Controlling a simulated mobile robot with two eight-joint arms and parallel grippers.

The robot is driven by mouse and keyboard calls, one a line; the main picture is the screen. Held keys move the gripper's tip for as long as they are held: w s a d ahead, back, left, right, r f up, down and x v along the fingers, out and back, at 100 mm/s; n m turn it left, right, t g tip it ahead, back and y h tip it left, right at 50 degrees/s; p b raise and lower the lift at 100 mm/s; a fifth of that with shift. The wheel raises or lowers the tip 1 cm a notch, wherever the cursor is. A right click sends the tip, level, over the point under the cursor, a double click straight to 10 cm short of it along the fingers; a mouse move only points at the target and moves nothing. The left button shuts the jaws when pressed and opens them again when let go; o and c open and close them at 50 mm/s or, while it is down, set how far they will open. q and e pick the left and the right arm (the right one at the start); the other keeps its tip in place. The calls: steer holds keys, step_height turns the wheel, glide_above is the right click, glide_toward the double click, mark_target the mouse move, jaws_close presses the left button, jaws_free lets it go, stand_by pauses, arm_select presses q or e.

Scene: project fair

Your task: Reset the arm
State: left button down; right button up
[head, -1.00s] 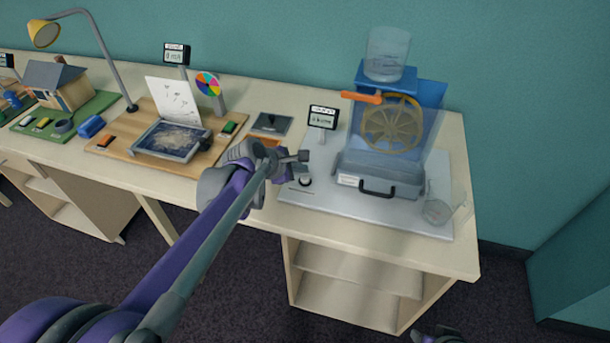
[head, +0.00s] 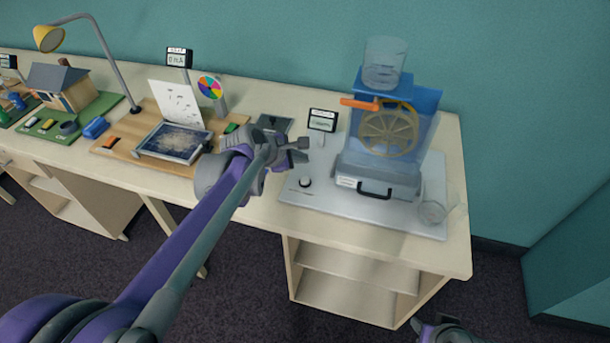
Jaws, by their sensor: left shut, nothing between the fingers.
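My left arm reaches in from the lower left in the head view. Its gripper (head: 297,150) is over the table between the solar panel board and the water wheel board, and it is shut with nothing in it. Only a small part of my right gripper (head: 436,328) shows at the bottom edge, and its finger state is unclear. The water wheel model (head: 390,130) stands on a grey board (head: 330,212) to the right of the left gripper. It has a blue frame, a tan wheel and a clear cup (head: 384,62) on top.
The solar panel (head: 172,141), colour disc (head: 210,87), lamp (head: 49,38) and model house (head: 62,84) stand to the left.

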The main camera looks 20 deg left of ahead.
stand_by(0.3)
arm_select(q)
steer(key=shift+s, duration=0.1)
stand_by(0.3)
steer(key=s+f+m+g+y+p, duration=0.1)
steer(key=s+f+m+y, duration=0.1)
steer(key=s+m, duration=0.9)
steer(key=s+f+m+g+y+p, duration=0.1)
steer(key=s+f+m+g+p, duration=0.1)
steer(key=s+m, duration=0.9)
steer(key=s+f, duration=0.1)
steer(key=s, duration=0.5)
steer(key=shift+d+f+y, duration=0.2)
steer(key=shift+y, duration=0.2)
